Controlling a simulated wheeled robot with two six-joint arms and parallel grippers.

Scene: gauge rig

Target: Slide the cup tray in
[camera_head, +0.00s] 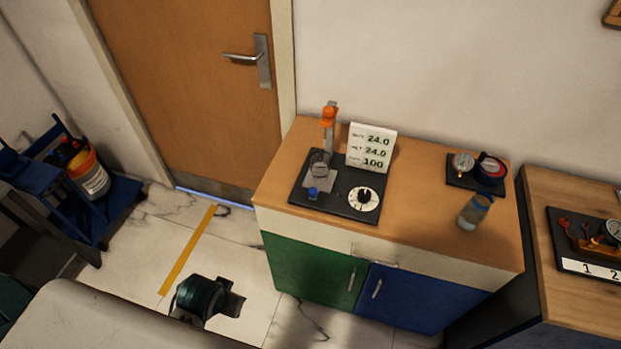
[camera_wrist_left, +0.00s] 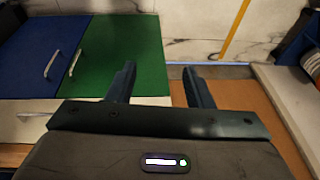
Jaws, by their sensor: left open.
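A black rig board (camera_head: 300,196) lies on the left part of the cabinet top. My left gripper (camera_wrist_left: 162,75) is open and empty in the left wrist view. In the head view my left wrist (camera_head: 205,297) is low, in front of the cabinet and away from the rig. My right gripper is not in view.
A display card (camera_head: 371,148) stands behind the rig. A gauge board (camera_head: 475,172) and a jar (camera_head: 474,212) stand on the cabinet's right part. The cabinet has a green door (camera_head: 310,270) and a blue door (camera_head: 415,297).

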